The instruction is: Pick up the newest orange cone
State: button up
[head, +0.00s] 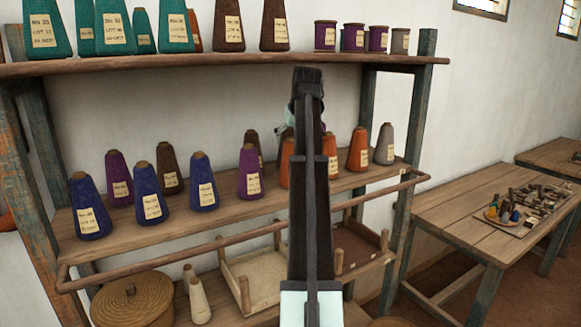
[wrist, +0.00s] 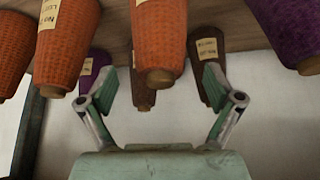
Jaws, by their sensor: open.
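Three orange cones stand on the middle shelf. In the head view one orange cone (head: 286,165) is partly behind my arm, one (head: 331,155) is beside it and one (head: 358,149) is further right. The wrist view is upside down and shows an orange cone (wrist: 161,38) in the middle, with others (wrist: 66,42) (wrist: 12,50) to its left. My gripper (wrist: 160,76) is open and empty, its fingers spread to either side below the middle cone's tip in the picture. In the head view my arm mostly hides it. The label dates are too small to read.
Purple (head: 249,172), blue (head: 203,182), brown (head: 168,168) and grey (head: 385,145) cones share the shelf. A wooden rail (head: 240,237) runs along its front. An upper shelf (head: 200,64) carries more cones and spools. A table (head: 455,222) stands right.

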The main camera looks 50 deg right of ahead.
jog(key=shift+p+x, duration=1.4)
jog(key=shift+x, duration=1.15)
grip_shut()
